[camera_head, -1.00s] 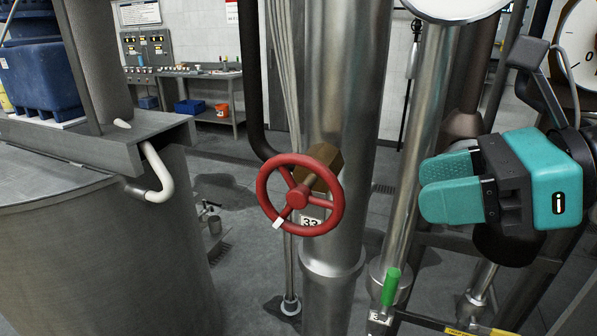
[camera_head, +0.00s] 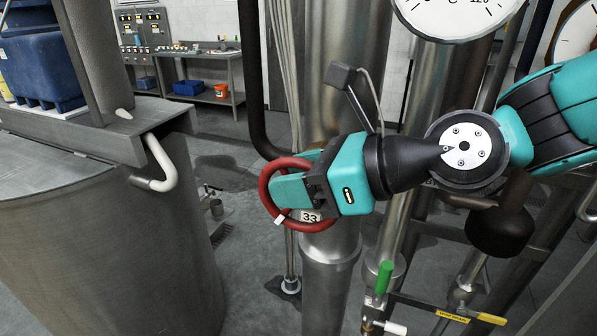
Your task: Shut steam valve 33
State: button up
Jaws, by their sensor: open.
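The red handwheel (camera_head: 267,182) of steam valve 33 sits on a thick vertical steel pipe (camera_head: 325,275). Its number tag (camera_head: 309,217) reads 33, and a white mark (camera_head: 280,220) shows on the lower left of its rim. My gripper (camera_head: 290,188) is in front of the wheel and covers its hub, spokes and right side. The teal fingers overlap the wheel's face. The jaws are open, though the gap between them is hard to see from here. I cannot tell whether the fingers touch the wheel.
A large grey vessel (camera_head: 95,250) with a bent white-tipped pipe (camera_head: 160,165) stands at the left. A round gauge (camera_head: 458,15) is above. A bench (camera_head: 195,97) stands behind.

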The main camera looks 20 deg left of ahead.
grip_shut()
jog(key=shift+f+b, duration=0.1)
jog(key=shift+b, duration=0.2)
